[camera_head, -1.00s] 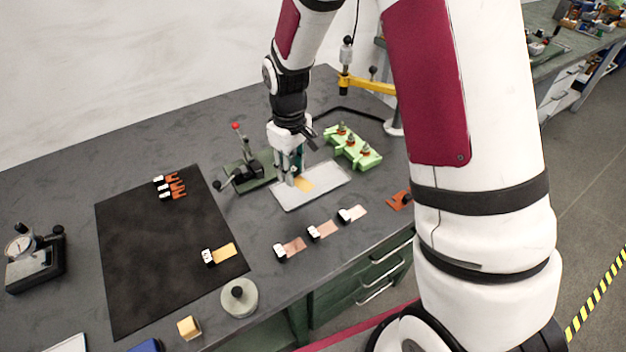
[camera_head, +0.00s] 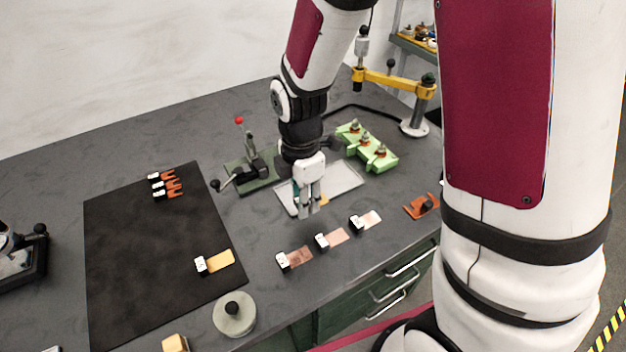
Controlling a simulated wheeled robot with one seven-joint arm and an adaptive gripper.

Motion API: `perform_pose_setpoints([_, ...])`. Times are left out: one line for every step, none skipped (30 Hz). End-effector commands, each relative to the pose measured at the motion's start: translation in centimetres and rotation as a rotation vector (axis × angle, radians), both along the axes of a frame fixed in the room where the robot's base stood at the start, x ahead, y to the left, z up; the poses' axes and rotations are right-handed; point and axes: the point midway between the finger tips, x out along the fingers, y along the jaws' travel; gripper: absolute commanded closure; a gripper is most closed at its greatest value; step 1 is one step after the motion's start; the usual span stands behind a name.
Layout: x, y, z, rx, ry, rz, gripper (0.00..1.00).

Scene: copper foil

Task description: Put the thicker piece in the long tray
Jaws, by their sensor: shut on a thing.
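My gripper (camera_head: 308,208) points down over the front edge of a pale, flat rectangular tray (camera_head: 345,180). It is shut on a yellow brass-coloured piece (camera_head: 294,207), which is mostly hidden behind the fingers. I cannot tell whether the piece touches the tray. A similar yellow piece (camera_head: 220,260) with a white-and-black clip lies on the black mat (camera_head: 140,260). Thickness cannot be told at this size.
Three copper-coloured clipped pieces (camera_head: 330,239) lie in front of the tray. An orange item (camera_head: 421,206) is right. Several orange forked pieces (camera_head: 168,186) lie on the mat. A round weight (camera_head: 234,313) stands in front.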

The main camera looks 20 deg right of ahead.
Motion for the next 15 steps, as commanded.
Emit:
perform_pose_setpoints([1.1,-0.7,-0.2,0.0,0.001,-0.006,0.92])
perform_pose_setpoints([1.7,-1.1,-0.2,0.0,0.0,-0.006,0.92])
perform_pose_setpoints([2.6,-1.5,-0.3,0.0,0.001,-0.005,0.92])
perform_pose_setpoints([3.2,-1.9,-0.4,0.0,0.0,-0.005,0.92])
perform_pose_setpoints([3.8,-2.3,-0.5,-0.001,0.0,-0.005,0.92])
perform_pose_setpoints([4.6,-2.8,-0.6,0.0,0.001,-0.005,0.92])
perform_pose_setpoints([5.2,-3.1,-0.6,0.0,0.001,-0.004,0.92])
perform_pose_setpoints([5.7,-3.4,-0.7,0.0,0.0,-0.004,0.92])
perform_pose_setpoints([6.3,-3.8,-0.7,0.0,0.0,-0.004,0.92])
perform_pose_setpoints([6.7,-4.0,-0.8,0.0,0.0,-0.004,0.92])
perform_pose_setpoints([7.1,-4.2,-0.8,0.0,0.001,-0.004,0.92])
perform_pose_setpoints([7.5,-4.4,-0.8,0.0,0.001,-0.003,0.92])
perform_pose_setpoints([7.7,-4.6,-0.8,0.0,0.0,-0.003,0.92])
perform_pose_setpoints([7.9,-4.7,-0.9,0.0,0.0,-0.002,0.92])
perform_pose_setpoints([8.0,-4.7,-0.9,0.0,0.0,-0.001,0.92])
